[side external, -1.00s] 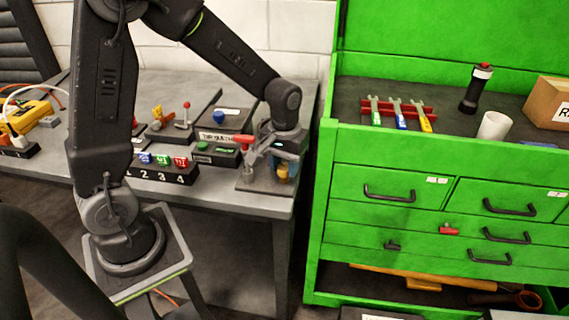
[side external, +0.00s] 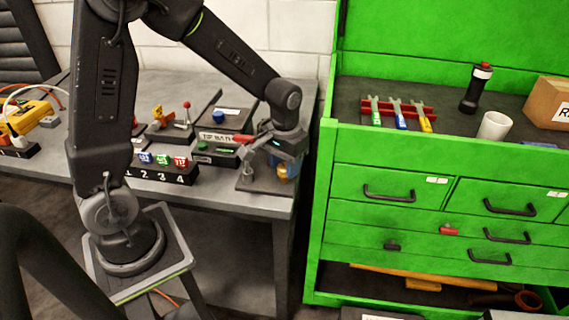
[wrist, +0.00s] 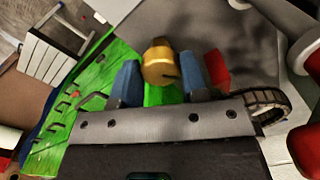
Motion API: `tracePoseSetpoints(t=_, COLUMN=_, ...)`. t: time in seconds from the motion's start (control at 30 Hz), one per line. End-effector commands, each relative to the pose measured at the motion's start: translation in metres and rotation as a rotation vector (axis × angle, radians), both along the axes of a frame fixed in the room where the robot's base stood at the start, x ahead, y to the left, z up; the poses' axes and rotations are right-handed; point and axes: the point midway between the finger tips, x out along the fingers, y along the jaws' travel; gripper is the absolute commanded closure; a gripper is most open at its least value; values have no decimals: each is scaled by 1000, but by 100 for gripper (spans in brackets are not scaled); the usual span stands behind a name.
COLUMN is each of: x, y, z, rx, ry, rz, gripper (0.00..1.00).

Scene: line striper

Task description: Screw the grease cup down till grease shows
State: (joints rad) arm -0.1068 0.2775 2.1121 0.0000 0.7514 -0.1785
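The grease cup (wrist: 158,64) is a brass-coloured knurled cup. In the wrist view it sits between the two blue fingertips of my gripper (wrist: 160,80), which appear to press on its sides. In the side view my gripper (side external: 285,168) points down over the fixture plate (side external: 262,184) at the table's right front corner. The cup is mostly hidden there behind the blue fingers. No grease can be made out in either view. A red piece (wrist: 216,70) shows just right of the right finger in the wrist view.
A black rack of numbered coloured blocks (side external: 160,173) and a green-buttoned box (side external: 214,152) stand left of the fixture. The green tool cabinet (side external: 400,158) stands close on the right, past a gap. It carries wrenches (side external: 398,110), a black flashlight (side external: 474,90) and a white cup (side external: 494,125).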

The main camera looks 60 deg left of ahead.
Motion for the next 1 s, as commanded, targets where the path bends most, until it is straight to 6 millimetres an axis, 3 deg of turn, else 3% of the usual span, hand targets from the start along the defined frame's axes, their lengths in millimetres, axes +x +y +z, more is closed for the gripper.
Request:
tracePoseSetpoints(t=0.23, x=0, y=0, z=0, rx=0, ry=0, rz=1, gripper=37)
tracePoseSetpoints(t=0.57, x=0, y=0, z=7, rx=1, ry=-2, rz=1, gripper=37)
tracePoseSetpoints(t=0.67, x=1, y=0, z=20, rx=0, ry=-4, rz=1, gripper=37)
tracePoseSetpoints(t=1.0, x=1, y=0, z=94, rx=1, ry=-6, rz=1, gripper=37)
